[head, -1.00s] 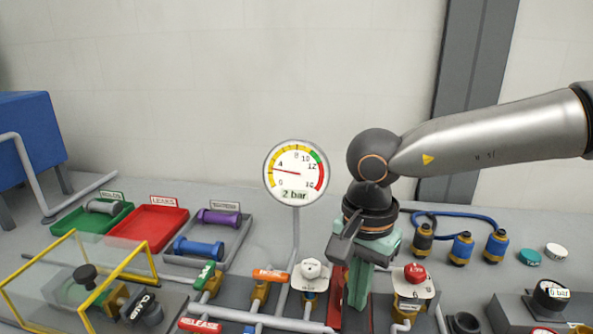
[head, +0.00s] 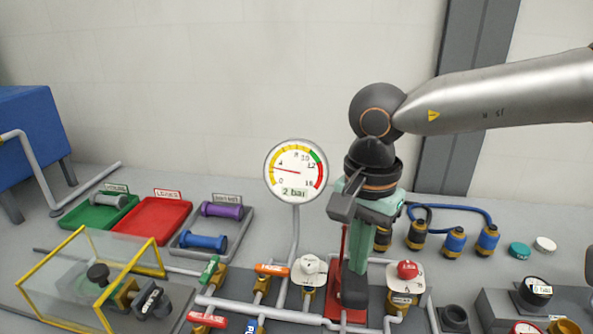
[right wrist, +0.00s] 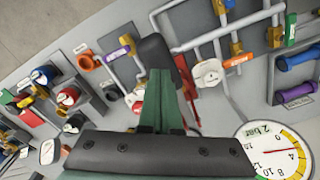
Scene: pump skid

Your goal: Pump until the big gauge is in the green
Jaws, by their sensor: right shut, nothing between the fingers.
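The big round gauge (head: 296,171) stands on a grey post in the middle of the head view. Its needle points left into the yellow band, and its display reads 2 bar; the green band is at the upper right. The gauge shows partly in the right wrist view (right wrist: 270,150). My right gripper (head: 354,292) points down, shut and empty, to the right of the gauge. A thin red upright lever (head: 343,245) is just left of its fingers; I cannot tell whether they touch. The red part also shows beside the fingers in the right wrist view (right wrist: 187,80). My left gripper is out of view.
Pipes with a green-handled valve (head: 209,270), an orange-handled valve (head: 272,269) and a red release handle (head: 207,320) lie left of the gripper. A yellow-framed clear guard (head: 155,255) stands at left.

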